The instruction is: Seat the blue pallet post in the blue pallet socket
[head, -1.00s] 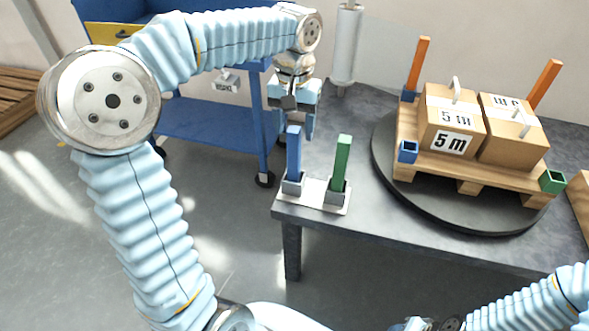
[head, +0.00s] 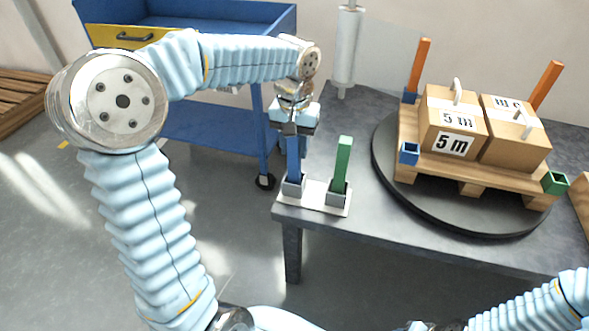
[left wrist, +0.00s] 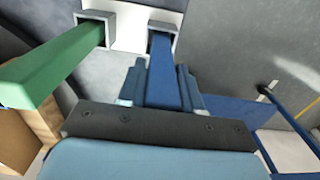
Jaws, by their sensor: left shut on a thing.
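The blue post (head: 293,165) stands upright in a grey holder (head: 293,186) on a white plate at the table's left front corner. My left gripper (head: 294,140) is above the holder, shut on the upper part of the blue post. The left wrist view shows the blue post (left wrist: 160,72) between the fingers, its lower end in the grey holder. The blue pallet socket (head: 409,152) is at the pallet's front left corner, empty and open at the top. My right gripper is not clearly seen; part of my right arm shows at the lower right.
A green post (head: 342,163) stands in a second holder close beside the blue one. The wooden pallet (head: 470,172) rests on a dark turntable (head: 400,195) with boxes and two orange posts on it. A green socket (head: 554,182) is at the front right corner. A film roll (head: 346,48) stands behind.

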